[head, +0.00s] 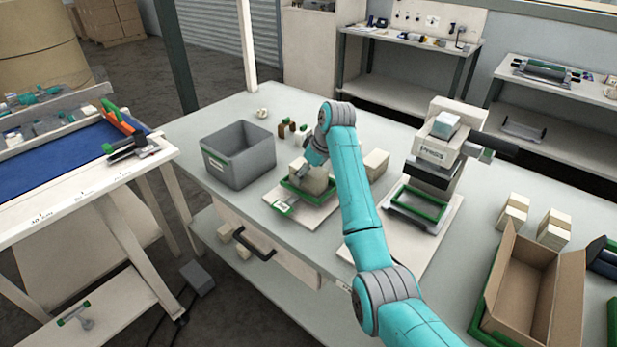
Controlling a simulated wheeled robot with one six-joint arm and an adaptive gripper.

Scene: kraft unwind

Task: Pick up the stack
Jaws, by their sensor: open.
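A pale, block-like stack (320,183) sits in a green-edged fixture (288,203) on a light board in the middle of the table. My teal arm reaches over the table, and my gripper (309,168) is at the stack, close above or around its near-left side. The jaws are small and partly hidden, and I cannot tell whether they touch the stack. Another pale block (376,163) stands just right of the fixture. Two more banded pale stacks (514,210) (553,230) stand at the right side of the table.
A grey bin (240,155) stands left of the fixture. The press (437,150), with a green-edged bed, stands to the right. An open cardboard box (520,285) is at the near right. Small brown pieces (284,129) stand behind the fixture.

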